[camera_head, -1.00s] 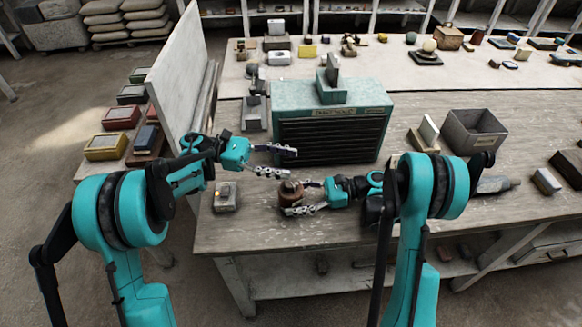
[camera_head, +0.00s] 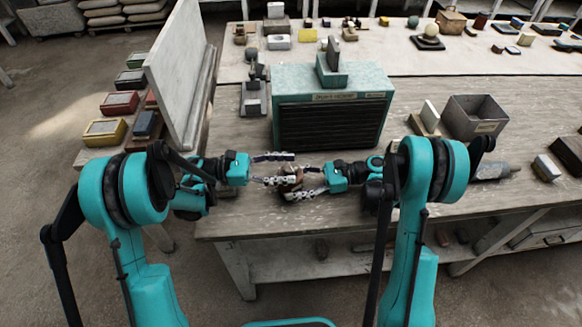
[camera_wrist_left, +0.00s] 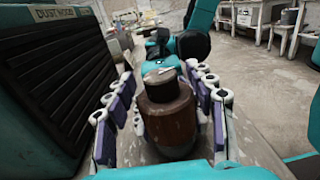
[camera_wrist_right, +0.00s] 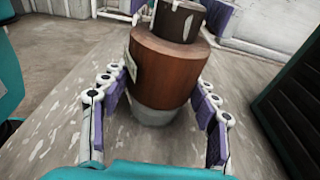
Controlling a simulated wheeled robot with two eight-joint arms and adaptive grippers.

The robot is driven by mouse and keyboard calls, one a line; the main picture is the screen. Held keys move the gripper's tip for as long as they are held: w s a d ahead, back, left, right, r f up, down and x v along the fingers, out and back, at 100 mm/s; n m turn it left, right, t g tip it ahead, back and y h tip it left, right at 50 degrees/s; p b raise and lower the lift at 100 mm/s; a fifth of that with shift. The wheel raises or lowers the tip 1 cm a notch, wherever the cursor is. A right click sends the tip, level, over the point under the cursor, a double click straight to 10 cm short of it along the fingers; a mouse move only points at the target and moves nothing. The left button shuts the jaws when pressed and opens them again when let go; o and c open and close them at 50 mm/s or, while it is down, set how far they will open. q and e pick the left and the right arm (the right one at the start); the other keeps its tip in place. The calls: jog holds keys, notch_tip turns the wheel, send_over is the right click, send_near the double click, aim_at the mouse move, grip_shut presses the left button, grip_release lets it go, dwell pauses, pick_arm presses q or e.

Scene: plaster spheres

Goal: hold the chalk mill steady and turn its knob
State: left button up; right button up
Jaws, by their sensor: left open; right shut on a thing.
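The chalk mill (camera_head: 291,171) is a small brown cylinder near the front of the bench, mostly covered by fingers in the head view. The right wrist view shows its brown body (camera_wrist_right: 168,70) above a pale base. The left wrist view shows its narrower dark top with a pale knob (camera_wrist_left: 160,75). My right gripper (camera_head: 298,184) is shut on the mill's body from the right. My left gripper (camera_head: 284,168) is open, reaching in from the left, with its fingers on either side of the mill's upper part. Whether they touch it, I cannot tell.
A teal cabinet (camera_head: 331,82) with a dark slatted front stands just behind the mill. A pale upright board (camera_head: 180,75) is at the left. An open grey bin (camera_head: 474,120) is on the right. My left arm largely covers the bench's front left.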

pick_arm(q)
jog(key=shift+d, duration=0.85)
jog(key=c, duration=1.2)
jog(key=shift+m+g+y, duration=0.5)
jog(key=shift+m+g, duration=1.1)
jog(key=shift+g, duration=0.8)
jog(key=o, duration=1.2)
